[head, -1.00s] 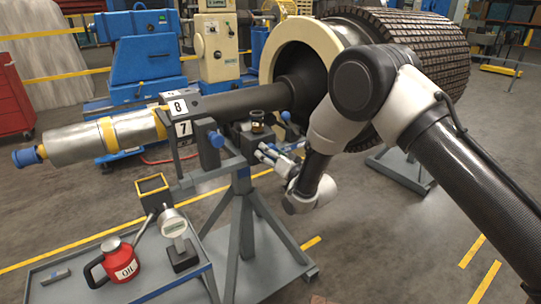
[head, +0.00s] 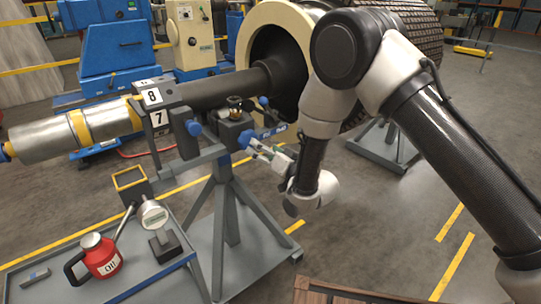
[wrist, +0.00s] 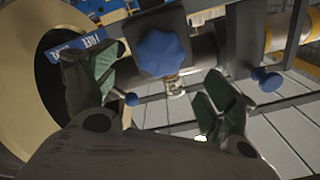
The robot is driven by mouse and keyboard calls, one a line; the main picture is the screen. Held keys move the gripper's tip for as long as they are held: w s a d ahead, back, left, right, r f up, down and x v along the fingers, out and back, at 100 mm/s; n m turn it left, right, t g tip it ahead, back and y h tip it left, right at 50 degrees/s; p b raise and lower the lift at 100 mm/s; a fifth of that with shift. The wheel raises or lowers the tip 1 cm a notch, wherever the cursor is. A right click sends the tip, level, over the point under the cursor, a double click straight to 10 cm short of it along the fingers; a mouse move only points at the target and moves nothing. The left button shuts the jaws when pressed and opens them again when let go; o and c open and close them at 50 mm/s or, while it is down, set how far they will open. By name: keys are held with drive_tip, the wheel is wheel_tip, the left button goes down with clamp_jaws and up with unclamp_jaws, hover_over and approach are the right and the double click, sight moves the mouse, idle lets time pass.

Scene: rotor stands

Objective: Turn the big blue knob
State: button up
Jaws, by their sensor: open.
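The big blue knob is star-shaped and sits on the dark block of the rotor stand. In the wrist view the knob (wrist: 162,53) faces me, between and a little beyond my two fingers. In the head view the knob (head: 246,138) is small and partly hidden by my gripper (head: 260,150), which reaches in from the right. In the wrist view my gripper (wrist: 160,85) has its fingers well apart, one on each side below the knob. I see no finger clearly touching the knob.
Smaller blue knobs sit left (head: 193,128) and at the back (head: 263,101) of the stand (head: 222,165). A dark shaft (head: 220,93) rests above. A cart (head: 60,265) with a red oil can (head: 100,260) and a gauge (head: 155,215) is front left.

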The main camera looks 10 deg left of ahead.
drive_tip(key=v, duration=0.4)
